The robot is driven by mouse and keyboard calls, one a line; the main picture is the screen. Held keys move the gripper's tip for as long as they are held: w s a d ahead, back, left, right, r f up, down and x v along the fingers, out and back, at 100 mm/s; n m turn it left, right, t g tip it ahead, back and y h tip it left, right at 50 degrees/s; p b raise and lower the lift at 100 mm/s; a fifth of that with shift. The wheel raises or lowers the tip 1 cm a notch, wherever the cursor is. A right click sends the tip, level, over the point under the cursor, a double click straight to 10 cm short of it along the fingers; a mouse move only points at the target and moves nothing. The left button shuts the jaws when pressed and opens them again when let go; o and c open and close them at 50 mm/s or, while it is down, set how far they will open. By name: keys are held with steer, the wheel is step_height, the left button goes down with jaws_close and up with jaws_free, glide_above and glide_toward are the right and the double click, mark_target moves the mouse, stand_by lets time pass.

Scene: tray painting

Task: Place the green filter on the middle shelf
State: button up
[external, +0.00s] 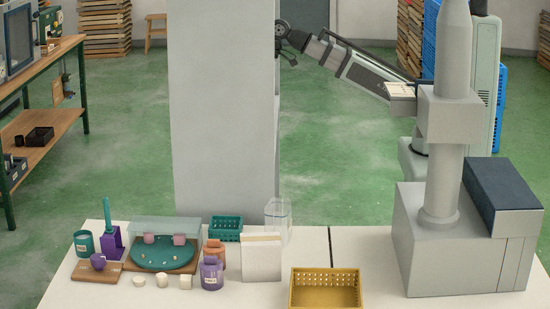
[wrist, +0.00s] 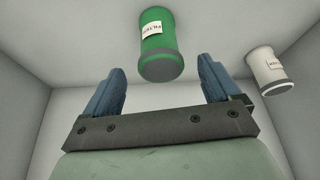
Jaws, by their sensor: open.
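In the wrist view a green filter (wrist: 161,42), a cylinder with a white label and a grey band at its end, is ahead of my gripper (wrist: 160,64). My gripper's two blue fingers are spread apart, with the filter's near end seen between and beyond their tips. I cannot tell how far it is from them. The filter and fingers are inside a pale box-like space with plain walls. I cannot tell which shelf this is. In the external view a tall grey cabinet (external: 222,110) hides my gripper and the filter.
A white labelled canister (wrist: 269,71) is to the right of the fingers in the wrist view. Pale walls close in on both sides. In the external view a table in front holds a yellow basket (external: 327,288), a teal basket (external: 226,229) and several small containers.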

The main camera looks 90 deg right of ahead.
steer(key=shift+v, duration=2.55)
